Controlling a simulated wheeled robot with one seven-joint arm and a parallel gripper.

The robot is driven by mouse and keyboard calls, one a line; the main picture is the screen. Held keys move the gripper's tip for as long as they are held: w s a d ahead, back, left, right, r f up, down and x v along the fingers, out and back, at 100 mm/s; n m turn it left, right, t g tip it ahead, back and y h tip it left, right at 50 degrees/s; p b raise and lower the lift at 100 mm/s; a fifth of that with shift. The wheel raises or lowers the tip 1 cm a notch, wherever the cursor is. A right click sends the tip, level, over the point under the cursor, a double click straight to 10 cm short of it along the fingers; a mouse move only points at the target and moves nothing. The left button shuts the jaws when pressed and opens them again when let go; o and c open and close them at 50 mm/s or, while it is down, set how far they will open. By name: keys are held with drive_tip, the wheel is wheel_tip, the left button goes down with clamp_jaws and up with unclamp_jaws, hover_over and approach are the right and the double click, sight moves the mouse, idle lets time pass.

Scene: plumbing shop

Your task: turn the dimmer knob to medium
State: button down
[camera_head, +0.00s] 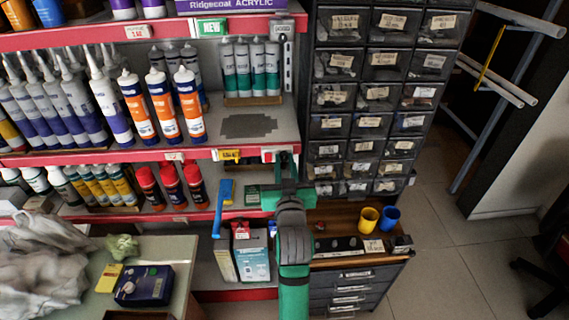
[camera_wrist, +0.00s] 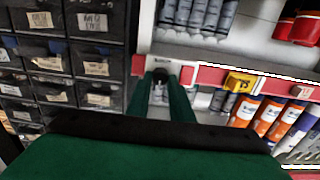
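The dimmer knob (camera_wrist: 161,74) looks like a small dark round piece at the shelf edge in the wrist view, beside a white plate with a red mark (camera_wrist: 187,75). In the head view the white plate (camera_head: 268,155) shows on the red shelf edge, and my gripper hides the knob. My gripper (camera_wrist: 161,88) has its two green fingers a little apart, pointing at the shelf edge, with the knob between or just beyond their tips. I cannot tell whether they touch it. The gripper also shows in the head view (camera_head: 284,158). The knob's pointer and setting cannot be read.
Shelves with tubes and bottles (camera_head: 162,103) fill the left. A dark drawer cabinet (camera_head: 365,95) stands close on the right of my gripper. A blue-handled tool (camera_head: 222,207) hangs to its left. Yellow (camera_head: 368,219) and blue (camera_head: 389,218) cups stand on a lower wooden top.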

drive_tip(key=shift+m, duration=0.4)
drive_tip(key=m, duration=0.4)
drive_tip(key=shift+w+m, duration=0.1)
drive_tip(key=shift+m, duration=0.2)
drive_tip(key=m, duration=0.5)
drive_tip(key=shift+d, duration=0.1)
drive_tip(key=m, duration=0.7)
drive_tip(key=shift+f, duration=0.15)
drive_tip(key=shift+m, duration=0.3)
drive_tip(key=c, duration=1.9)
unclamp_jaws()
drive_tip(key=shift+o, duration=0.2)
drive_tip(key=shift+s, duration=0.2)
